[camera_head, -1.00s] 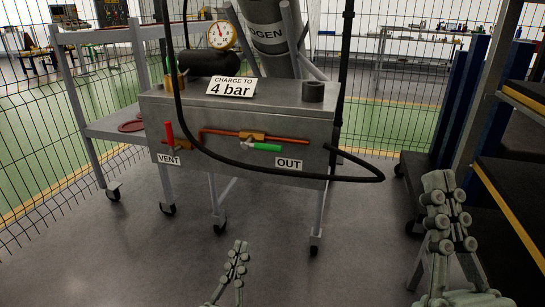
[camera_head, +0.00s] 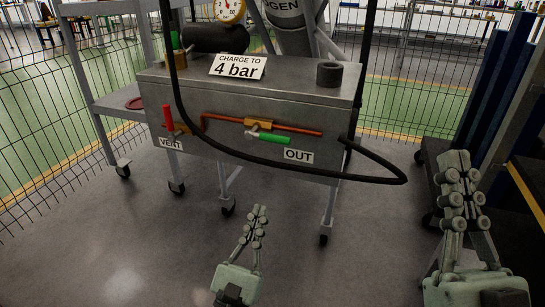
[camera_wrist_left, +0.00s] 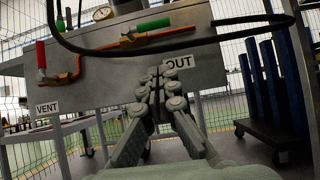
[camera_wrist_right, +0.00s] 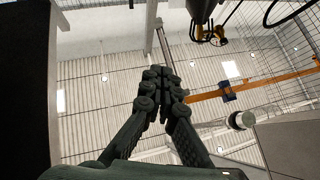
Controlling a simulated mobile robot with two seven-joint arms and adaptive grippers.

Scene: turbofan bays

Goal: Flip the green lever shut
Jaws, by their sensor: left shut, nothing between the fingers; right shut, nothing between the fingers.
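The green lever (camera_head: 268,137) is on the front of the grey cabinet (camera_head: 240,95), above and left of the OUT label (camera_head: 299,155). It lies nearly along the copper pipe, with its handle pointing right and slightly down. It also shows in the left wrist view (camera_wrist_left: 154,25), above the fingers. My left gripper (camera_head: 260,212) is shut and empty, below the cabinet front and apart from the lever. My right gripper (camera_head: 456,160) is shut and empty at the right, away from the cabinet. The right wrist view shows it (camera_wrist_right: 160,75) pointing up toward the ceiling.
A black hose (camera_head: 395,181) loops in front of the cabinet around the lever. A red lever (camera_head: 167,118) stands upright above the VENT label (camera_head: 171,144). Dark shelving (camera_head: 530,170) stands close by at the right. The floor before the cabinet is clear.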

